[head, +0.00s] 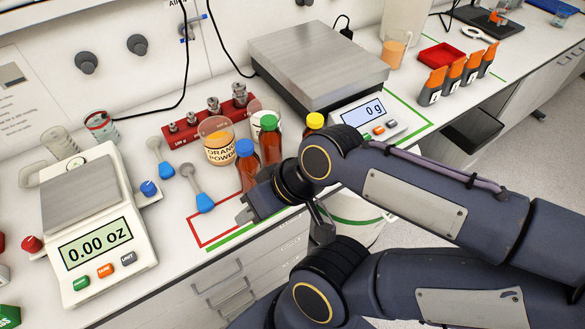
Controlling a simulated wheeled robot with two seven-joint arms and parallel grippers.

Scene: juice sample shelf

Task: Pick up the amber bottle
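Three amber bottles stand close together at the bench's front, in the head view. One has a blue cap (247,168), one a green cap (270,146), and one a yellow cap (314,121), mostly hidden behind my arm. My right gripper (246,208) is low at the bench's front edge, just in front of the blue-capped bottle. It overlaps that bottle's lower part in the picture. I cannot tell whether it touches the bottle or how far its fingers are apart. My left gripper is not in view.
An orange powder jar (220,156) stands behind the bottles. Blue-handled scoops (203,201) lie to their left. A red weight rack (207,117) is at the back.

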